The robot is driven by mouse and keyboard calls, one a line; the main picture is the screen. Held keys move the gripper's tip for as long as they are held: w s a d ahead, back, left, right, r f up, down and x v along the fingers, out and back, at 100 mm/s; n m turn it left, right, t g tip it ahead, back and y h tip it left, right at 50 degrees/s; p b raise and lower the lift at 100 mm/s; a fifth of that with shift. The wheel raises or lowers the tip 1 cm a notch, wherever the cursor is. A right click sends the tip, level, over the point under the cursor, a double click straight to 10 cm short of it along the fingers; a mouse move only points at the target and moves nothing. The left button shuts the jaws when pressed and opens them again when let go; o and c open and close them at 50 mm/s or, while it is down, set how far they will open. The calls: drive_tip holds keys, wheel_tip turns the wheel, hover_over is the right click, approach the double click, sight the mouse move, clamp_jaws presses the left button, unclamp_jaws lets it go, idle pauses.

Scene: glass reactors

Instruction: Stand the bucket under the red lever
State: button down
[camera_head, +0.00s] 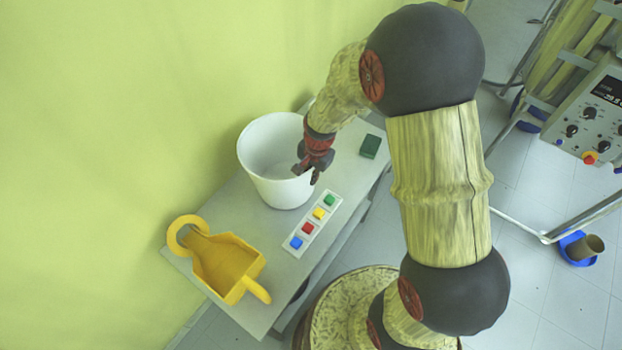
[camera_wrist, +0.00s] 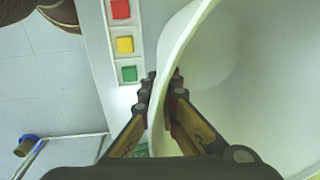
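The white bucket (camera_head: 277,175) stands upright on the grey bench against the wall, as far as I can tell. My gripper (camera_head: 312,172) is at its right rim, pointing down. In the wrist view the bucket (camera_wrist: 250,90) fills the right side. My gripper (camera_wrist: 163,88) has one finger outside and one inside the bucket wall, both close against it, so it looks shut on the rim. The bucket's inside looks empty where it shows. I see no red lever in either view.
The bench (camera_head: 232,198) also holds a yellow scoop-like container (camera_head: 222,262), a strip of coloured buttons (camera_head: 311,222) and a dark green block (camera_head: 370,146). A metal frame with a control box (camera_head: 590,115) stands at right. A blue-based caster (camera_head: 580,247) is on the tiled floor.

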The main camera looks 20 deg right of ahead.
drive_tip(key=shift+f, duration=0.25)
drive_tip(key=shift+f, duration=0.2)
drive_tip(key=c, duration=2)
unclamp_jaws()
drive_tip(key=shift+c, duration=0.2)
drive_tip(key=shift+r, duration=0.1)
